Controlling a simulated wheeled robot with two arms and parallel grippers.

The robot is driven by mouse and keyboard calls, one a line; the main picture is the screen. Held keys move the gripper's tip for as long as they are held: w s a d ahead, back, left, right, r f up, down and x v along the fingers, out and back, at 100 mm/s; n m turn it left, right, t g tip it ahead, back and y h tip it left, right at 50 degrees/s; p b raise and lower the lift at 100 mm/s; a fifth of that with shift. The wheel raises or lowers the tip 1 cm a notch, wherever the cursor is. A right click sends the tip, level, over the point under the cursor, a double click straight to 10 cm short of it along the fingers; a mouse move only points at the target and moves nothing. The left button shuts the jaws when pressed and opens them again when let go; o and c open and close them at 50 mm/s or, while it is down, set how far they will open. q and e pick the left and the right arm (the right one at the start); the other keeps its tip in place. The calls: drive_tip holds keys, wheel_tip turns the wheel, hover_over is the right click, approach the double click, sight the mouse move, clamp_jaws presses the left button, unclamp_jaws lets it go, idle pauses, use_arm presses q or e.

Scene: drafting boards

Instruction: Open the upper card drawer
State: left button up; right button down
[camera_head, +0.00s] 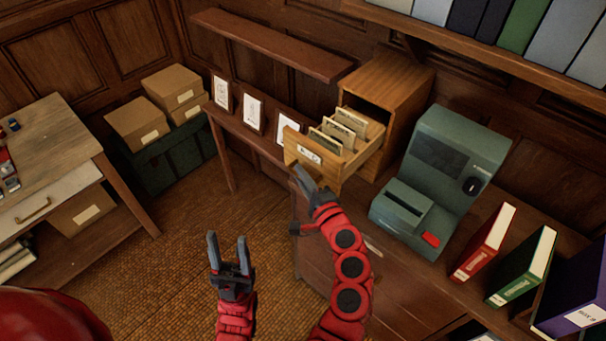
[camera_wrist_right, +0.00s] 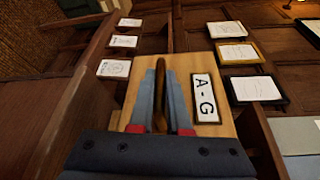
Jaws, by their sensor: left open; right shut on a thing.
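The wooden card cabinet (camera_head: 397,85) stands on the side table. Its upper card drawer (camera_head: 352,160) is pulled out, with several upright cards (camera_head: 340,131) inside. In the right wrist view the drawer front (camera_wrist_right: 225,72) carries a label reading "A - G" (camera_wrist_right: 206,98). My right gripper (camera_head: 307,180) is at the drawer front, and in the wrist view its fingers are shut on the brown drawer handle (camera_wrist_right: 159,95). My left gripper (camera_head: 228,247) is open and empty above the floor, well to the left of the cabinet. The lower part of the cabinet is partly hidden by the drawer.
A green-grey machine (camera_head: 440,175) stands just right of the cabinet. Red (camera_head: 484,243) and green (camera_head: 522,267) binders stand further right. Several framed cards (camera_head: 253,111) stand left of the drawer, and a wall shelf (camera_head: 270,45) hangs above. The floor (camera_head: 180,235) at left is clear.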

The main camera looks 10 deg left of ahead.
drive_tip(key=c, duration=0.9)
unclamp_jaws()
drive_tip(key=shift+s, duration=0.1)
drive_tip(key=shift+s+d, duration=0.15)
drive_tip(key=shift+s, duration=0.1)
drive_tip(key=p+v, duration=0.5)
drive_tip(key=v, duration=1.1)
drive_tip(key=shift+s+d, duration=0.25)
drive_tip(key=shift+s, duration=0.05)
